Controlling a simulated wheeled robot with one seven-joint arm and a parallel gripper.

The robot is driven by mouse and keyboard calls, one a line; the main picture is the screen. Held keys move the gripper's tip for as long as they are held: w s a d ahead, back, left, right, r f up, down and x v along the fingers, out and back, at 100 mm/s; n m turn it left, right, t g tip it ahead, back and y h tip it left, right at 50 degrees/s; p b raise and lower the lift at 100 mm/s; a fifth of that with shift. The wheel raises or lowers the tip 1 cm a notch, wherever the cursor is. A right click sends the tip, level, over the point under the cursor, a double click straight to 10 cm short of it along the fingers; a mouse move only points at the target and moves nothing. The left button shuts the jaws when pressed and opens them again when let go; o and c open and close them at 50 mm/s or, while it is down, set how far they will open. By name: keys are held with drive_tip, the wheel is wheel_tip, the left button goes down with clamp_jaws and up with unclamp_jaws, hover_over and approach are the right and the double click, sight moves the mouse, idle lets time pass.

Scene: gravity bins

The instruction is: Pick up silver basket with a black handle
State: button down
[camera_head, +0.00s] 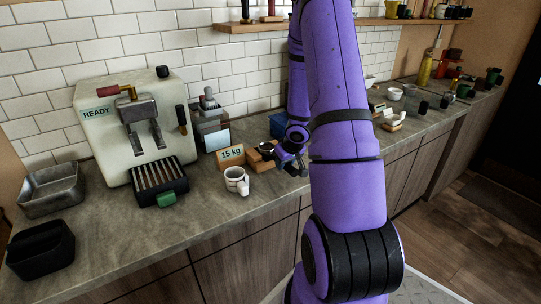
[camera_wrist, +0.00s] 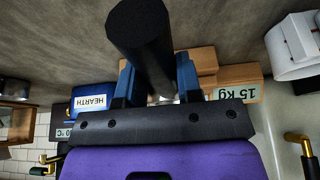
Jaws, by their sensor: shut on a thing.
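In the wrist view my gripper (camera_wrist: 156,78) is shut on a thick black handle (camera_wrist: 138,30), with one blue-lined finger on each side. The handle's round end faces the camera. A small silvery part shows between the fingers near the palm; the rest of the silver basket is hidden there. In the head view my gripper (camera_head: 290,161) is low over the counter, just right of a wooden block (camera_head: 258,162). A dark round piece with a silvery edge shows at the block, beside the fingers. I cannot tell whether the basket still touches the block.
A "15 kg" sign (camera_head: 231,154) and a white cup (camera_head: 237,181) stand close left of my gripper. The espresso machine (camera_head: 125,115), a grinder (camera_head: 211,125), a metal pan (camera_head: 52,190) and a black bin (camera_head: 41,249) are farther left. The counter front is clear.

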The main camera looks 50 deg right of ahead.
drive_tip(key=shift+r, duration=0.15)
drive_tip(key=shift+r, duration=1.65)
drive_tip(key=a+r, duration=0.1)
drive_tip(key=a, duration=1.5)
drive_tip(key=shift+s+r, duration=0.2)
drive_tip(key=shift+s, duration=0.2)
